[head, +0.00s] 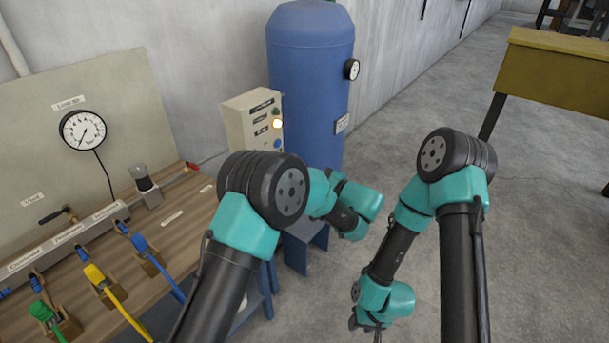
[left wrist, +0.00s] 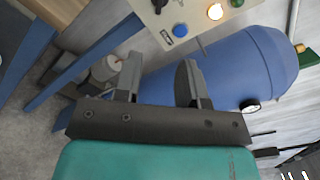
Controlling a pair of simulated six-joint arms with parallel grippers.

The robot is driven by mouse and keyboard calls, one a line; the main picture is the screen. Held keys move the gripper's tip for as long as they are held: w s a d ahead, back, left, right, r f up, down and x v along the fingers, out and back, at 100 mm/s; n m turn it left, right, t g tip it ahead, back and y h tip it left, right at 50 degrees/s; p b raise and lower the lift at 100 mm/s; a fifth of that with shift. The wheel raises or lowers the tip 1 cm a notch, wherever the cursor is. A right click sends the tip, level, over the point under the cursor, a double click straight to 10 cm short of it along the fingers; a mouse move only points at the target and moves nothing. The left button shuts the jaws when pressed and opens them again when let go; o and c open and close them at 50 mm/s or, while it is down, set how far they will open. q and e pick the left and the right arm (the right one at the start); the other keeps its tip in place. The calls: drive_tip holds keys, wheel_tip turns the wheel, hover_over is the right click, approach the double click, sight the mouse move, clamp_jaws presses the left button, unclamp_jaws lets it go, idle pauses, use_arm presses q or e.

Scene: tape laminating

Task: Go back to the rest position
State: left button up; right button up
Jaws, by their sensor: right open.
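My right gripper (head: 371,328) hangs over the bare floor at the bottom of the head view, open and holding nothing that I can see. The picture's lower edge cuts close to it. My left arm reaches toward the control box and the blue tank in the head view. Its gripper fingers are hidden there behind the teal wrist parts. In the left wrist view my left gripper (left wrist: 158,75) shows two dark fingers standing apart with nothing between them. The blue tank is behind the gap.
The blue tank (head: 308,65) and a beige control box (head: 247,115) with a lit lamp stand close to my left arm. A wooden bench (head: 186,226) with a gauge (head: 82,131) and coloured hoses is at left. A yellow table (head: 556,70) is far right. Open floor (head: 540,240) lies at right.

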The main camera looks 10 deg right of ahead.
idle(0.4)
use_arm(q)
drive_tip(key=s+a+f+n+g+h, duration=0.1)
drive_tip(key=s+a+f+g+h, duration=0.35)
drive_tip(key=a+f, duration=0.65)
drive_tip(key=s+a+f+n+g+h, duration=0.2)
drive_tip(key=s+a+f+g, duration=0.3)
drive_tip(key=a+f+g, duration=0.6)
drive_tip(key=s+a+f+n+t+h, duration=0.1)
drive_tip(key=s+a+f+n+h, duration=0.2)
drive_tip(key=s, duration=0.4)
drive_tip(key=s+a+f+n+t+h, duration=0.1)
drive_tip(key=s+a+f+n+h, duration=0.2)
drive_tip(key=s+a+n, duration=0.2)
drive_tip(key=s+a+f+n+t+h, duration=0.1)
drive_tip(key=s+a+f+n+h, duration=0.2)
drive_tip(key=s+n, duration=0.5)
drive_tip(key=shift+s+a+f+n+h, duration=0.3)
drive_tip(key=shift+s+a+h, duration=0.25)
drive_tip(key=shift+s+a, duration=0.35)
